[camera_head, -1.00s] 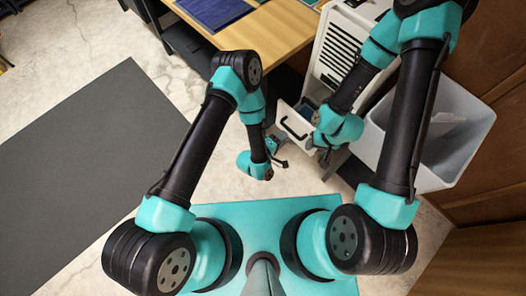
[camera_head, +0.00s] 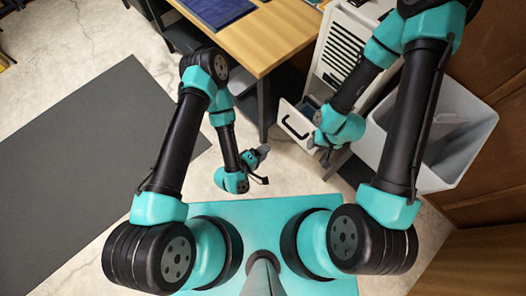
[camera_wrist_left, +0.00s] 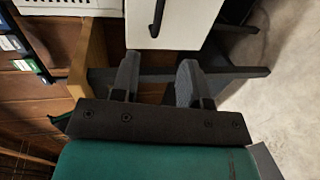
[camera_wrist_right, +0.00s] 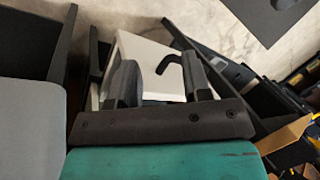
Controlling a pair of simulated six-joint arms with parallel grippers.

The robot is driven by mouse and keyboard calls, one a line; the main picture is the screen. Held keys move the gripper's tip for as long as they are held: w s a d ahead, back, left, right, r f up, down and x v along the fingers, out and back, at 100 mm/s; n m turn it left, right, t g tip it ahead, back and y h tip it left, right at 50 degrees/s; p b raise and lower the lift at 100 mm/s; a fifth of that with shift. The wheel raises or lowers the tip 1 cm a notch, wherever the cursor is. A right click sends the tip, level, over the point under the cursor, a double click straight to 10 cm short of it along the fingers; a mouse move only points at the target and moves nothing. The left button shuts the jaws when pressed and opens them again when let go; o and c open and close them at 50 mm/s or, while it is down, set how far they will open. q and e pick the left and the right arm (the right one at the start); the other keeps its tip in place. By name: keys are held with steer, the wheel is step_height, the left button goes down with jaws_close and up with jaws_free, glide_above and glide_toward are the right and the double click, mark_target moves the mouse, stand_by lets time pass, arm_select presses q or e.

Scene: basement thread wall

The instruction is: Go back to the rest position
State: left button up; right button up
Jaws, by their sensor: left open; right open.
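My left gripper (camera_head: 262,155) is in the middle of the head view, left of the white drawer unit and above the floor. In the left wrist view its two grey fingers (camera_wrist_left: 157,82) stand apart with nothing between them. My right gripper (camera_head: 322,148) is in front of the pulled-out white drawer (camera_head: 295,128), close to its black handle. In the right wrist view its fingers (camera_wrist_right: 163,85) are apart, with the white drawer front and hooked black handle behind them. I cannot tell whether they touch the drawer.
A wooden desk (camera_head: 268,38) with a dark blue mat (camera_head: 215,10) stands at the back. A grey bin (camera_head: 455,150) stands right of the right arm. A dark grey mat (camera_head: 95,165) covers the left floor. The floor between mat and desk is clear.

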arm_select(q)
steer(key=shift+w+a, duration=0.1)
steer(key=w+a+r+m+g+y, duration=0.1)
steer(key=w+a+m+g+y, duration=0.15)
steer(key=a, duration=0.45)
steer(key=w+a+m+g+y, duration=0.2)
steer(key=a+y, duration=0.2)
steer(key=a, duration=0.3)
steer(key=s+a+r+m+g+y, duration=0.1)
steer(key=s+a+r+g, duration=0.3)
steer(key=a, duration=0.7)
steer(key=shift+s+r+y, duration=0.45)
steer(key=shift+s+r, duration=0.45)
steer(key=shift+s, duration=0.1)
steer(key=shift+w+d+m+g, duration=0.1)
steer(key=shift+d+m+g, duration=0.1)
steer(key=shift+m+g, duration=0.05)
